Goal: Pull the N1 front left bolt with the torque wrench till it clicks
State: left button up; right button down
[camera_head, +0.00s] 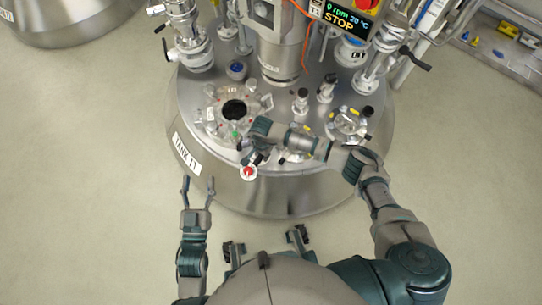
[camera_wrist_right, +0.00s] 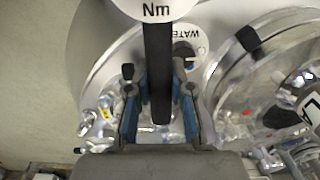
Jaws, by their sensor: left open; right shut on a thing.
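My right gripper (camera_head: 256,157) is over the front of the tank lid, in front of the dark round opening of a flanged nozzle (camera_head: 235,109). It is shut on the black handle of the torque wrench (camera_wrist_right: 158,50), which shows between its fingers in the right wrist view. The wrench's round white dial with a red centre (camera_head: 249,172) sits near the tank's front edge; the wrist view shows "Nm" on it. I cannot tell which bolt the wrench sits on; bolt labels are not readable. My left gripper (camera_head: 198,192) is open and empty, left of the tank.
The steel tank (camera_head: 275,196) carries several fittings: a smaller round port (camera_head: 347,124), valves and a central column (camera_head: 279,62). A display reading STOP (camera_head: 347,18) hangs above. A valve handle (camera_head: 415,58) juts out at right.

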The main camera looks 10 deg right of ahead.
jog(key=w+m, duration=0.1)
jog(key=w+a+m+b, duration=0.1)
jog(key=m, duration=0.1)
jog(key=shift+w+a+f, duration=0.15)
jog(key=shift+w, duration=0.2)
pick_arm(q)
jog(key=shift+s+d+r+t+h, duration=0.1)
jog(key=shift+s+r+t+h, duration=0.1)
jog(key=shift+r+t, duration=0.6)
jog(key=shift+s+r+t+h, duration=0.15)
jog(key=shift+r+t+h, duration=0.05)
jog(key=shift+r+t, duration=0.6)
pick_arm(e)
jog(key=shift+w+a+m, duration=0.15)
jog(key=shift+w+m, duration=0.4)
jog(key=shift+m, duration=0.15)
